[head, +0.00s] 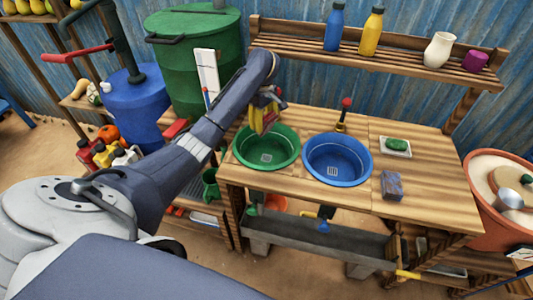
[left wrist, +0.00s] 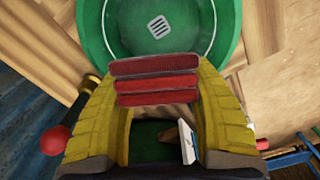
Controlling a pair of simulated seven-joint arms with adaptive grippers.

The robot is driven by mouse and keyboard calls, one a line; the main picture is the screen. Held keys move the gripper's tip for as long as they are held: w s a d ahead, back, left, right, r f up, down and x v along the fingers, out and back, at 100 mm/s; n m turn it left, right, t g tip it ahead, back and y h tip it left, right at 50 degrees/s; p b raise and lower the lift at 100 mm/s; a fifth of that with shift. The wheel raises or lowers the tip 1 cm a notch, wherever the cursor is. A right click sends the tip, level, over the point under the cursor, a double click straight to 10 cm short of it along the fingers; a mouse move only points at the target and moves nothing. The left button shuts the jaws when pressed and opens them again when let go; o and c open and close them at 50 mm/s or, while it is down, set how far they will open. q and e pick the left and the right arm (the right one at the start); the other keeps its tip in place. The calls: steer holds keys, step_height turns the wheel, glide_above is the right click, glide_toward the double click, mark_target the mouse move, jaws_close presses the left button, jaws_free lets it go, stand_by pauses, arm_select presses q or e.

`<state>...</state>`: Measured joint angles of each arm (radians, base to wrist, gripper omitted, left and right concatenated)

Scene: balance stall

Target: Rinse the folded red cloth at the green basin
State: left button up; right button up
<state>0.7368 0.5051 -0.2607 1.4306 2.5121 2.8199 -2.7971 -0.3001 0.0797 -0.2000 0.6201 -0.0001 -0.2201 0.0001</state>
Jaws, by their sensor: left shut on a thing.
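The green basin (head: 266,147) is set in the wooden counter, to the left of the blue basin (head: 337,160). My left gripper (head: 265,122) is above the near-back part of the green basin, pointing down. In the left wrist view its yellow fingers (left wrist: 155,110) are shut on the folded red cloth (left wrist: 155,80), which shows as stacked red layers between the fingertips. The green basin (left wrist: 117,38) with its pale drain grate lies beyond the cloth in that view. In the head view the cloth is mostly hidden by the fingers. My right gripper is not in view.
A red-knobbed tap (head: 345,108) stands behind the blue basin. A green soap on a white dish (head: 397,154) and a grey-blue block (head: 391,185) lie on the counter's right. A shelf (head: 380,58) holds bottles and jars. A green barrel (head: 195,70) stands at the back left.

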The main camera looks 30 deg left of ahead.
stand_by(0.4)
arm_select(q)
steer(key=shift+r, duration=2.05)
steer(key=shift+f, duration=0.15)
steer(key=shift+f, duration=3.05)
steer(key=shift+f, duration=6.8)
steer(key=shift+r, duration=1.45)
